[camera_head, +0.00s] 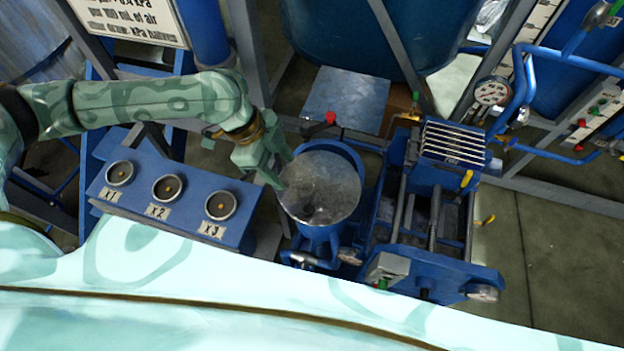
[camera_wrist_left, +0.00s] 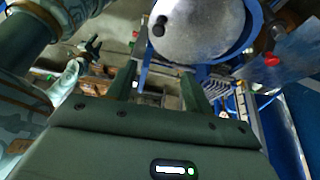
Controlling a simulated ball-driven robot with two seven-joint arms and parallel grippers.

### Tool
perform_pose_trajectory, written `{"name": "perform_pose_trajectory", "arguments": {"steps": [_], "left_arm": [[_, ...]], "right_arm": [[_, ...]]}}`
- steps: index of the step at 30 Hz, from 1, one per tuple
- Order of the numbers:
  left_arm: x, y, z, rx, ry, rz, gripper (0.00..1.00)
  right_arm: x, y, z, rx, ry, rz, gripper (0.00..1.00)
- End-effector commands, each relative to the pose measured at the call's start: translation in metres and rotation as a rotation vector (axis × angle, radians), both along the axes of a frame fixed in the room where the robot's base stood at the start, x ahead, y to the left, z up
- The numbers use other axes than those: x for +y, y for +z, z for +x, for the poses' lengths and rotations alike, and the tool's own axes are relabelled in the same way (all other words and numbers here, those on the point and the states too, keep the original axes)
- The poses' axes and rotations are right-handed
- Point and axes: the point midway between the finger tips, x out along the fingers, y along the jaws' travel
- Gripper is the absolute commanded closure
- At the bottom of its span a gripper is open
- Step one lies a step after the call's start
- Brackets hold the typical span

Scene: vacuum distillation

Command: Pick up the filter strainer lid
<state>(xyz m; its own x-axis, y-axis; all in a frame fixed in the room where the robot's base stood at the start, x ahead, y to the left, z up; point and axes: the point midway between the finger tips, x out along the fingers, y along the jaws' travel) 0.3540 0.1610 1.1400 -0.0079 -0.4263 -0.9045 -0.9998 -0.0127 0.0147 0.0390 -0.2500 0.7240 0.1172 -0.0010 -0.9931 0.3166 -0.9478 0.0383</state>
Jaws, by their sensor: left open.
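The filter strainer lid (camera_head: 320,187) is a round, grey, worn metal disc on top of a blue strainer body (camera_head: 322,236) in the middle of the head view. A small dark knob or hole shows near its front edge. The lid also shows in the left wrist view (camera_wrist_left: 197,30), at the top, beyond the fingers. My left gripper (camera_head: 279,172) is at the left edge of the lid, with its fingers close to the rim. Whether they touch it I cannot tell. In the left wrist view its two fingers (camera_wrist_left: 157,85) are spread with nothing between them.
A blue box with sockets X1, X2 and X3 (camera_head: 172,196) stands left of the strainer. A blue frame with rods and plates (camera_head: 426,215) stands close to its right. A red-knobbed valve (camera_head: 330,118) sits behind the lid. Bare floor (camera_head: 565,250) lies at right.

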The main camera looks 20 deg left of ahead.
Motion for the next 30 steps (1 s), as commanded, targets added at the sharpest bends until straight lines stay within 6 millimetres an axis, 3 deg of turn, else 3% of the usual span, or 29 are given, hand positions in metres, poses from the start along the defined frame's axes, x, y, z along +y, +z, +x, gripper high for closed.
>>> {"name": "perform_pose_trajectory", "arguments": {"steps": [4,15,23,30], "left_arm": [[0.004,-0.015,-0.003,-0.009,-0.058,0.048,0.48],[-0.029,-0.092,-0.004,-0.011,-0.056,0.045,0.48],[-0.038,-0.114,-0.005,-0.012,-0.056,0.045,0.48],[-0.051,-0.149,-0.006,-0.012,-0.055,0.045,0.48]], "right_arm": [[-0.002,-0.002,-0.002,0.003,0.001,-0.002,0.64],[-0.005,-0.010,-0.004,0.006,0.001,-0.007,0.64],[-0.004,-0.011,-0.003,0.005,0.000,-0.005,0.64],[0.003,-0.012,-0.002,0.003,-0.003,0.003,0.64]]}}
